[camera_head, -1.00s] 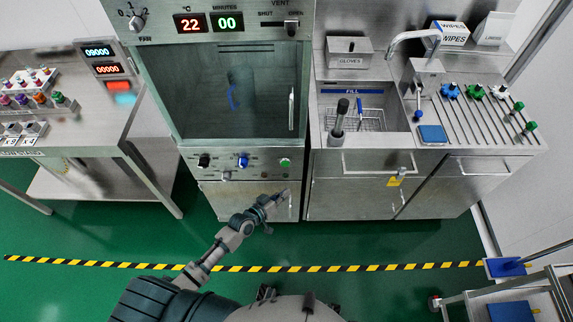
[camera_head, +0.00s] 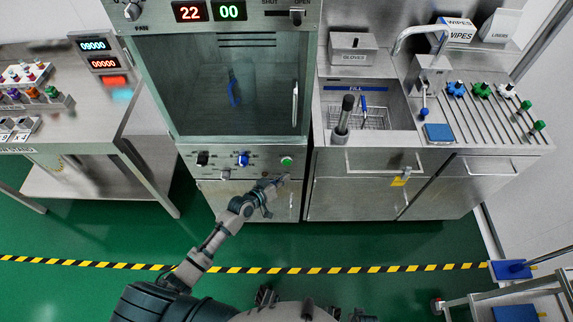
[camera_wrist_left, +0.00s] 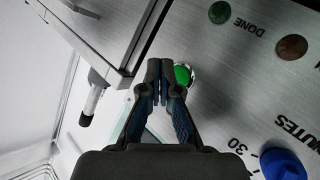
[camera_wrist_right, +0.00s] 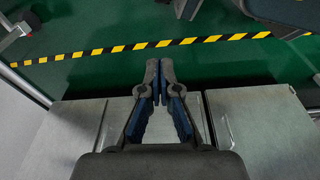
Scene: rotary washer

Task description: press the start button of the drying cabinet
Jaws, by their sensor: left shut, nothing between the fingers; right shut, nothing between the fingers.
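The drying cabinet (camera_head: 160,85) has a front panel with a black knob (camera_head: 203,158), a blue knob (camera_head: 243,159) and a green button (camera_head: 286,161) at the right. My left gripper (camera_head: 284,179) is shut and empty, just below the green button in the head view. In the left wrist view the shut fingertips (camera_wrist_left: 162,68) lie beside the green button (camera_wrist_left: 183,75) and partly cover it; I cannot tell whether they touch. A blue knob (camera_wrist_left: 283,163) and a "DONE" label are also there. My right gripper (camera_wrist_right: 159,70) is shut and empty over the floor in its wrist view.
The cabinet shows red 22 and green 00 displays (camera_head: 229,12). A bench (camera_head: 90,140) stands at the left. A sink unit (camera_head: 368,100) with a glove box (camera_head: 352,47) stands at the right. A cart (camera_head: 500,300) is at lower right.

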